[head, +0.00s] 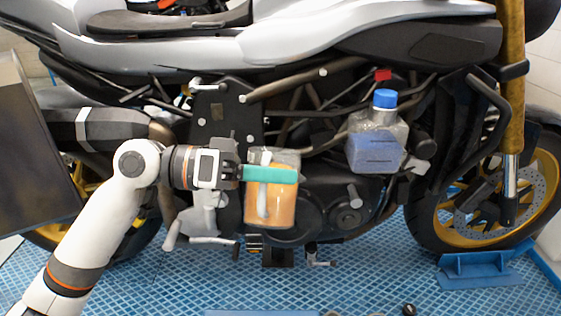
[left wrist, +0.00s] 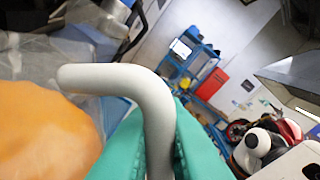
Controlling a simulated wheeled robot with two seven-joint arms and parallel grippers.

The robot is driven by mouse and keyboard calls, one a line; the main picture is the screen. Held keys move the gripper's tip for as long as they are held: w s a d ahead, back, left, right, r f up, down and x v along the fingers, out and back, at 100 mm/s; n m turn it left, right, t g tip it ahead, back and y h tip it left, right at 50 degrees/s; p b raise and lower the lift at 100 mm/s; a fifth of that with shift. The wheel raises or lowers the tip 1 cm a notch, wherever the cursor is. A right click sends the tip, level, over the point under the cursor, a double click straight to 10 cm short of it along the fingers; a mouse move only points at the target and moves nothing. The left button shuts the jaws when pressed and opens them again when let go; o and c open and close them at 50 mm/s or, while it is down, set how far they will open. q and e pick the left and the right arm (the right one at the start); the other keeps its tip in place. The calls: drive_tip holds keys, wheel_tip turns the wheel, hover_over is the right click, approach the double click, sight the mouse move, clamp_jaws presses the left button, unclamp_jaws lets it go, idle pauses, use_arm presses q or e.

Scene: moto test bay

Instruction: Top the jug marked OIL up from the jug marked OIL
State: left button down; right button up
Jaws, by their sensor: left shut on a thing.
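My left gripper (head: 270,174) has teal fingers shut on the pale handle (left wrist: 163,95) of a clear jug with amber-orange fluid. This jug (head: 284,208) hangs about upright in front of the motorcycle's engine, its upper part partly hidden by the fingers. In the left wrist view the orange jug (left wrist: 45,115) fills the left side. A second clear container (head: 376,137) with a blue cap and blue fluid shows to the right, against the motorcycle, slightly tilted. I cannot read an OIL mark on either one. My right gripper is not in view.
The motorcycle (head: 340,45) fills the background, with frame tubes and the engine close behind the held jug. A blue stand (head: 485,268) is by the wheel at the right. The blue grid floor (head: 190,285) shows below. A blue shelf (left wrist: 205,65) shows in the left wrist view.

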use_arm(q)
drive_tip(key=shift+w+r+n+p, duration=0.3)
drive_tip(key=shift+r+n+p, duration=0.15)
drive_tip(key=shift+p, duration=0.55)
idle(2.2)
drive_tip(key=shift+w+d+r+n+g+p, duration=0.15)
drive_tip(key=shift+w+r+n+p, duration=0.2)
drive_tip(key=shift+p, duration=0.45)
drive_tip(key=shift+w+a+r+n+g+p, duration=0.15)
drive_tip(key=shift+r+n+p, duration=0.25)
drive_tip(key=shift+p, duration=0.4)
idle(3.2)
